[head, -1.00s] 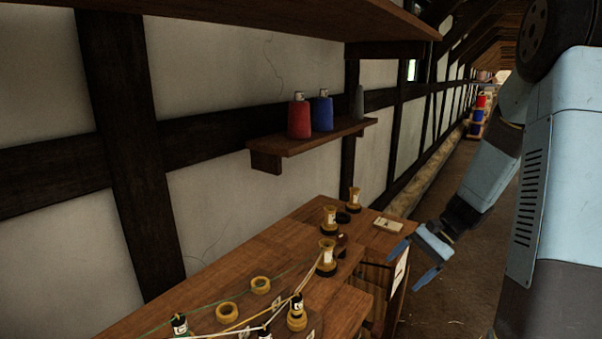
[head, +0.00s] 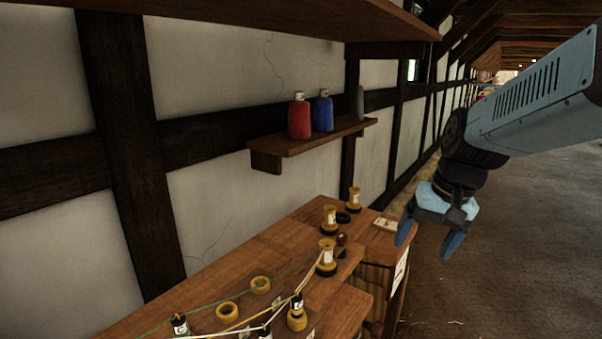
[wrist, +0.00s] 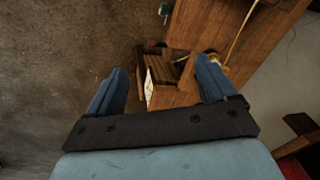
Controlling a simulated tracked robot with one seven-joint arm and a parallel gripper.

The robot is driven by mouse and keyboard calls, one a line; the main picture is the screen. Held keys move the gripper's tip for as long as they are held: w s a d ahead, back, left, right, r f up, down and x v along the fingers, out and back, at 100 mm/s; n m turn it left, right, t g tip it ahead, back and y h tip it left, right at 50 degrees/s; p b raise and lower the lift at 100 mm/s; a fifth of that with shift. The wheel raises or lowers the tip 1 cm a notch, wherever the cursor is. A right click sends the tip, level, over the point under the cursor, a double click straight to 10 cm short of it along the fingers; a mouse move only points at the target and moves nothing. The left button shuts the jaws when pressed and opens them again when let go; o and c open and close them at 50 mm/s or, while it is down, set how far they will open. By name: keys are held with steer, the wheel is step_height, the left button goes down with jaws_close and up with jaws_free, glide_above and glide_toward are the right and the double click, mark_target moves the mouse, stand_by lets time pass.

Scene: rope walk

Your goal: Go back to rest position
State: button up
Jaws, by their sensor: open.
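My gripper (head: 430,236) is open and empty in the head view. Its blue fingers point down, beside the right end of the wooden workbench (head: 268,243) and over the floor. In the wrist view my gripper (wrist: 160,92) also shows open, with the bench end (wrist: 178,95) below and between its fingers. My forearm reaches in from the right edge of the head view.
Yellow spools (head: 327,256) and rings (head: 227,312) with cords stand on the bench. A wall shelf (head: 312,138) holds a red bottle (head: 299,118), a blue bottle (head: 322,113) and a grey one. The floor (head: 530,240) at right is clear.

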steer(key=s+r+n+t+h, duration=0.1)
steer(key=s+r+n+t, duration=0.1)
steer(key=s+r, duration=0.3)
steer(key=shift+s+d+r+n+t+h, duration=0.2)
steer(key=shift+s+r+n+t+h, duration=0.15)
steer(key=shift+s+t, duration=0.4)
steer(key=shift+f, duration=0.1)
stand_by(1.8)
